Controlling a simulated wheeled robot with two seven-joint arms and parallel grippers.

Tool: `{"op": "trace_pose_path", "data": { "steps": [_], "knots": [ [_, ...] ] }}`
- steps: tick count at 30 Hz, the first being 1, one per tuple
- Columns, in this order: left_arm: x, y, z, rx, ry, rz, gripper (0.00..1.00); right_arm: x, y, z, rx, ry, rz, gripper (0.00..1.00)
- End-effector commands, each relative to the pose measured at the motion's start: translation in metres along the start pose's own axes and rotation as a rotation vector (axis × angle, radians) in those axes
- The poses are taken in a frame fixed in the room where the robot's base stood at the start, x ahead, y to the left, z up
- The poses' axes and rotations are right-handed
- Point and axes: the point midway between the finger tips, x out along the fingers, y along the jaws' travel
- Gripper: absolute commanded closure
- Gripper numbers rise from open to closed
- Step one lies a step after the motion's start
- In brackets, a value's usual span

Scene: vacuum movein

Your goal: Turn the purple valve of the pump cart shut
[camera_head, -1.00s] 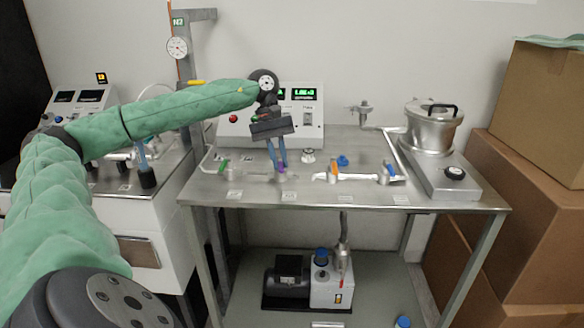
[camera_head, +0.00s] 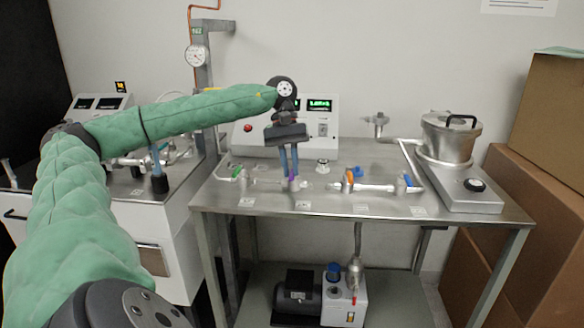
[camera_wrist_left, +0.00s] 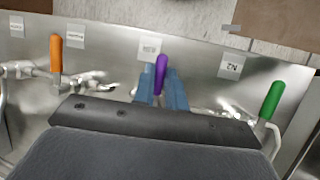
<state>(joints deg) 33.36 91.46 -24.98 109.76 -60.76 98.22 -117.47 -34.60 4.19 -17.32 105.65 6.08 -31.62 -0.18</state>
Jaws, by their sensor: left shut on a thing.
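The purple valve handle (camera_wrist_left: 161,70) stands upright in the left wrist view, pointing toward the tags at the table's front edge. In the head view, the purple valve (camera_head: 291,182) is mostly covered by my fingers. My left gripper (camera_head: 290,177) reaches down over it from the left, with its blue fingers on either side of the handle. In the left wrist view, the fingers (camera_wrist_left: 160,92) are shut on the handle, and the dark gripper body hides the valve's base. The pump cart (camera_head: 470,222) is a steel table with pipework on top. My right gripper is not in view.
An orange-handled valve (camera_head: 348,180) is to the right of the purple one and a green-handled valve (camera_head: 238,171) to the left. A display box (camera_head: 310,128) stands behind. A metal pot (camera_head: 450,138) is at right. A pump (camera_head: 342,300) sits on the lower shelf.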

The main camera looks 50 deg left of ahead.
Motion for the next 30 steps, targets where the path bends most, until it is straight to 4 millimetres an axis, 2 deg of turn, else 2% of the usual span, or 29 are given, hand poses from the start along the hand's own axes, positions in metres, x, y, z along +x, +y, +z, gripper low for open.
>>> {"op": "trace_pose_path", "data": {
  "steps": [7, 8, 10, 11, 22, 30],
  "knots": [
    [0.000, 0.000, 0.000, -0.001, -0.001, -0.001, 1.00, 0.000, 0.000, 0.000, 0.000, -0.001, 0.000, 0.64],
    [0.000, 0.000, 0.000, -0.001, -0.001, -0.001, 0.81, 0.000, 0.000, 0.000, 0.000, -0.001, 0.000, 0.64],
    [0.000, 0.000, 0.000, -0.001, -0.001, -0.001, 0.67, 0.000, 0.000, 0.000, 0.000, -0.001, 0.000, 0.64],
    [0.000, 0.000, 0.000, -0.001, -0.001, -0.001, 0.65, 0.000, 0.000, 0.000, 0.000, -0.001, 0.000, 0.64],
    [-0.006, 0.001, 0.000, 0.000, 0.000, 0.001, 0.65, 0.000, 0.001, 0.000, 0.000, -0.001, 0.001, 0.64],
    [-0.045, 0.001, -0.001, 0.000, 0.000, 0.004, 0.65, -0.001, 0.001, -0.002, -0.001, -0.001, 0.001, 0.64]
  ]
}}
